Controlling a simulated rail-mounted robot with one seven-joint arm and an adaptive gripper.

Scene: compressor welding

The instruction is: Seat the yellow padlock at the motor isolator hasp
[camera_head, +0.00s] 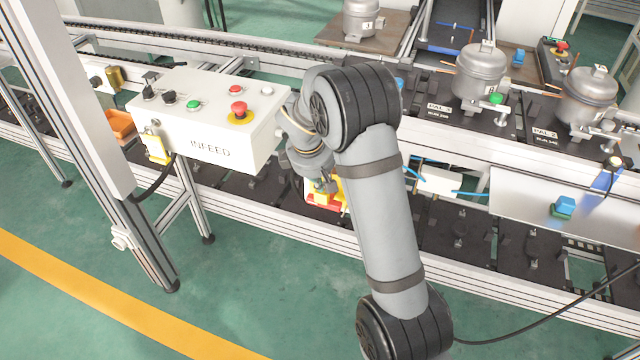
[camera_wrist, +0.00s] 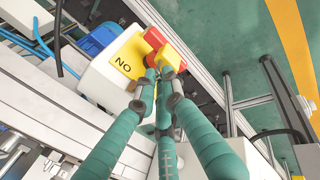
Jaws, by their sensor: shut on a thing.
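My gripper (camera_wrist: 160,82) has its teal fingers closed together on a small yellow block, which looks like the yellow padlock (camera_wrist: 172,57). The padlock is against or just in front of a red part (camera_wrist: 154,38) at the end of a white box (camera_wrist: 105,82) with a yellow label reading "NO". This looks like the motor isolator. I cannot tell whether the padlock touches the hasp, as the fingers hide it. In the head view my gripper (camera_head: 327,184) is low beside the conveyor, partly behind my arm, with yellow and red parts of the isolator (camera_head: 325,206) at its tips.
The INFEED control box (camera_head: 208,118) stands just left of my wrist, with a yellow tag (camera_head: 157,149) on its side. The conveyor frame (camera_head: 262,205) runs below. A white panel (camera_head: 530,207) and compressors (camera_head: 480,72) are to the right. The green floor in front is clear.

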